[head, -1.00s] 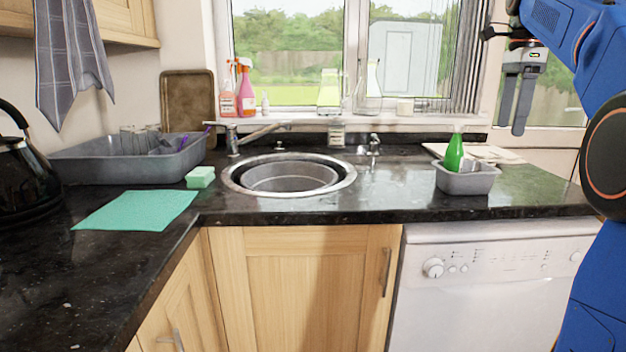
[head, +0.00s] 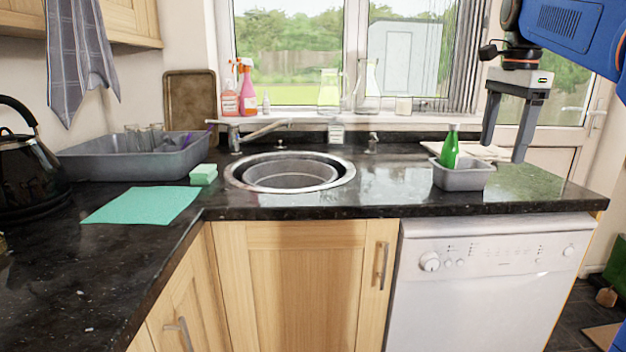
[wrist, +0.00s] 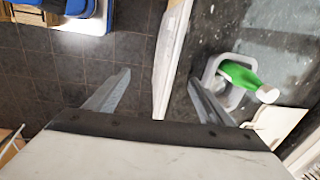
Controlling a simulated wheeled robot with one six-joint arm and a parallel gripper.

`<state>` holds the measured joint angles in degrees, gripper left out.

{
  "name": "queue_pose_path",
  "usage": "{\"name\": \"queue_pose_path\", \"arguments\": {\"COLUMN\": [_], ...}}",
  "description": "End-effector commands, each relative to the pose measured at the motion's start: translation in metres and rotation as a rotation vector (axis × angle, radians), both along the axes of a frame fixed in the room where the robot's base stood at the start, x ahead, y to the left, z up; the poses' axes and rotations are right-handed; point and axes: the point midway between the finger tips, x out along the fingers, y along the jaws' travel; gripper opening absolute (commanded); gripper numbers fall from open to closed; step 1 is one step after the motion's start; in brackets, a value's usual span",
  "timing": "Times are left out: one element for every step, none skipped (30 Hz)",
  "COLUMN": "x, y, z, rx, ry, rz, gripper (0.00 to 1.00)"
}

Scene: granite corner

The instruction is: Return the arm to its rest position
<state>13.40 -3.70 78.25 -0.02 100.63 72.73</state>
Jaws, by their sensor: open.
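My gripper (head: 504,154) hangs at the upper right in the head view, fingers pointing down, open and empty. It appears at the right end of the counter, to the right of a grey tub (head: 461,179) with a green bottle (head: 450,147) in it. In the wrist view my gripper's fingers (wrist: 155,100) are spread apart with nothing between them. Below them are the counter's edge and the dark tiled floor (wrist: 50,75). The tub (wrist: 213,66) and the green bottle (wrist: 240,75) lie to the right of the fingers there.
The black counter (head: 330,207) holds a sink (head: 235,178), a teal cloth (head: 140,205), a sponge (head: 203,174), a grey basin (head: 110,168) and a kettle (head: 25,170). A white dishwasher (head: 490,290) stands below the right end. A window (head: 290,60) is behind.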

Motion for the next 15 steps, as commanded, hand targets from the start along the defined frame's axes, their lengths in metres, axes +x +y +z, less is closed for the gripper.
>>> {"name": "queue_pose_path", "arguments": {"x": [-0.011, -0.017, -0.025, -0.032, -0.038, -0.046, -0.053, -0.059, -0.068, -0.075, -0.081, -0.090, -0.097, -0.104, -0.113], "y": [0.008, 0.012, 0.018, 0.022, 0.026, 0.032, 0.036, 0.040, 0.045, 0.048, 0.052, 0.057, 0.060, 0.064, 0.068], "z": [-0.007, -0.013, -0.021, -0.027, -0.034, -0.043, -0.050, -0.057, -0.067, -0.074, -0.083, -0.094, -0.102, -0.110, -0.122], "rx": [-0.006, -0.011, -0.019, -0.024, -0.030, -0.039, -0.046, -0.052, -0.062, -0.070, -0.077, -0.088, -0.097, -0.105, -0.117], "ry": [-0.011, -0.019, -0.029, -0.036, -0.043, -0.054, -0.062, -0.069, -0.079, -0.088, -0.094, -0.103, -0.111, -0.119, -0.128], "rz": [0.053, 0.091, 0.144, 0.184, 0.225, 0.279, 0.320, 0.359, 0.413, 0.453, 0.493, 0.546, 0.585, 0.625, 0.678], "gripper": [0.75, 0.75, 0.75, 0.75, 0.75, 0.75, 0.75, 0.75, 0.75, 0.75, 0.75, 0.75, 0.75, 0.75, 0.75]}}
